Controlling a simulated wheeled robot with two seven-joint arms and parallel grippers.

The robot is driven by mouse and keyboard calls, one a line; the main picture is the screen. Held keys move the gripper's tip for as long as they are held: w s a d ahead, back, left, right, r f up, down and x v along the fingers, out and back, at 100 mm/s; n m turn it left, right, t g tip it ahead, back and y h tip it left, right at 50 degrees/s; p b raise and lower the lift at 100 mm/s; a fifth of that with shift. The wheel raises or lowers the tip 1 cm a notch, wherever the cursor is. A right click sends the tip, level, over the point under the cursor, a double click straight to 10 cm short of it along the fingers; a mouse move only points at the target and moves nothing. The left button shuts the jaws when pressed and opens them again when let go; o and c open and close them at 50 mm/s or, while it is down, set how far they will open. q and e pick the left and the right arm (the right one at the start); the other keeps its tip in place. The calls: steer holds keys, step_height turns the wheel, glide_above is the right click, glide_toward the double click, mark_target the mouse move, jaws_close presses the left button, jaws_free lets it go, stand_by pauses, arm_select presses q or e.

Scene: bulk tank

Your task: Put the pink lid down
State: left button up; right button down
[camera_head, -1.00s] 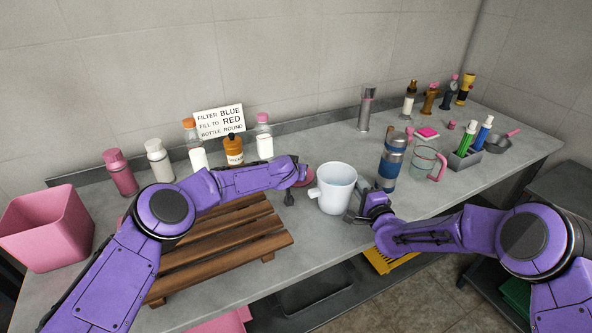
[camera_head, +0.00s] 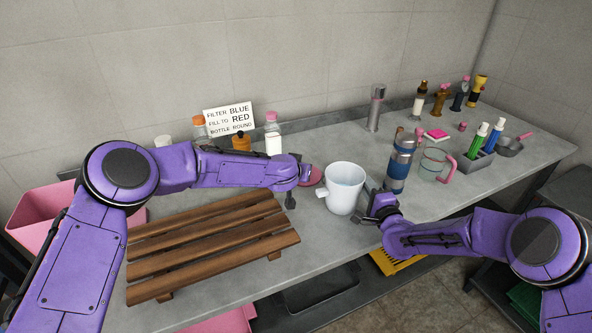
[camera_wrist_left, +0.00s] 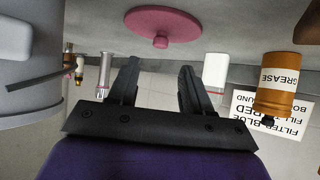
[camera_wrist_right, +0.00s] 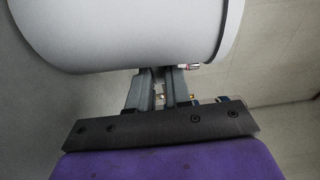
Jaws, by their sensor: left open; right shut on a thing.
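The pink lid (camera_head: 315,176) is a round disc on the grey bench, partly hidden behind my left gripper in the head view. In the left wrist view, which is upside down, the lid (camera_wrist_left: 163,26) lies flat on the bench with its small knob showing. My left gripper (camera_wrist_left: 155,70) is open and empty, its fingers apart from the lid. A white jug (camera_head: 345,188) stands just right of the lid. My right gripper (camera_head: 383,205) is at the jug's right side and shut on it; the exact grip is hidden. The jug's wall (camera_wrist_right: 130,30) fills the top of the right wrist view.
A wooden slatted rack (camera_head: 210,245) lies at the front left. A blue-and-grey flask (camera_head: 400,165) and a clear pink-handled jug (camera_head: 433,163) stand right of the white jug. An orange grease bottle (camera_wrist_left: 277,85) and other bottles stand along the back by the sign (camera_head: 229,120).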

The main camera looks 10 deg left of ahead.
arm_select(q)
steer(key=v, duration=0.5)
steer(key=shift+d, duration=0.1)
arm_select(e)
steer(key=c, duration=1)
jaws_free()
steer(key=shift+s, duration=0.1)
